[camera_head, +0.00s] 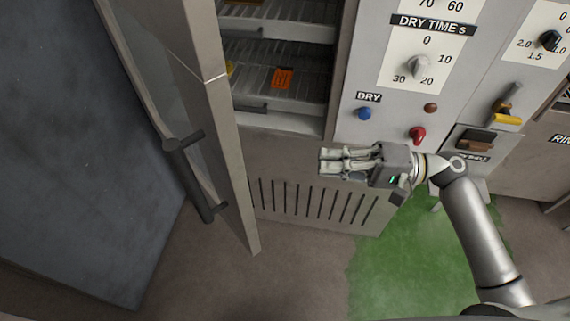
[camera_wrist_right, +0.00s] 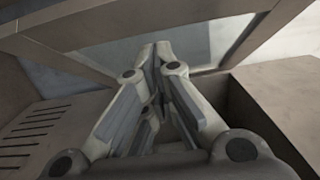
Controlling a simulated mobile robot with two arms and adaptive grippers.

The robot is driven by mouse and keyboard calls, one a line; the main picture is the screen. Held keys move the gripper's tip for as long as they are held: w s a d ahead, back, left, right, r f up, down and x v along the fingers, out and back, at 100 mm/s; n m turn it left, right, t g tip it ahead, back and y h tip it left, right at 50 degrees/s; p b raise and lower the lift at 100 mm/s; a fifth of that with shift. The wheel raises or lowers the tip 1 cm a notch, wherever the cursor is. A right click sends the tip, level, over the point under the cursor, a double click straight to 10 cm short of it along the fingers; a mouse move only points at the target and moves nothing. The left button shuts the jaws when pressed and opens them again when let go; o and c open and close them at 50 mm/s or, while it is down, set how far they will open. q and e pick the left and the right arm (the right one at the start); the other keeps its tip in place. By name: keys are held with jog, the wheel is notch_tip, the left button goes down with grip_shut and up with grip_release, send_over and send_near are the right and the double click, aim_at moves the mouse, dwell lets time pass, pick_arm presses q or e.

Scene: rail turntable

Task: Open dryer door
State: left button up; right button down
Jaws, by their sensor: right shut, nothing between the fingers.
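The dryer door (camera_head: 192,85) has a beige frame with a glass pane and stands swung wide open to the left in the head view. Its dark bar handle (camera_head: 193,180) is on the outer face. The dryer's opening shows wire racks (camera_head: 270,75) inside. My right gripper (camera_head: 322,161) is in front of the dryer's lower front, right of the door and apart from the handle. Its fingers point left and are closed with nothing between them. In the right wrist view the fingertips (camera_wrist_right: 162,48) meet, with the door's glass and frame (camera_wrist_right: 225,40) beyond. My left gripper is not in view.
The control panel (camera_head: 430,85) with a dial, a blue button and a red knob is right of the opening. A vented panel (camera_head: 310,200) lies below. A dark blue-grey surface (camera_head: 70,130) fills the left. Green floor (camera_head: 410,260) shows under my right arm.

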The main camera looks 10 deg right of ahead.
jog(key=s+p+x, duration=0.1)
jog(key=p+x, duration=0.2)
jog(key=x, duration=0.3)
jog(key=s+p+x, duration=0.1)
jog(key=p+x, duration=0.2)
jog(key=x, duration=0.3)
jog(key=shift+s+a, duration=0.3)
jog(key=shift+a, duration=0.2)
jog(key=shift+s+a, duration=0.1)
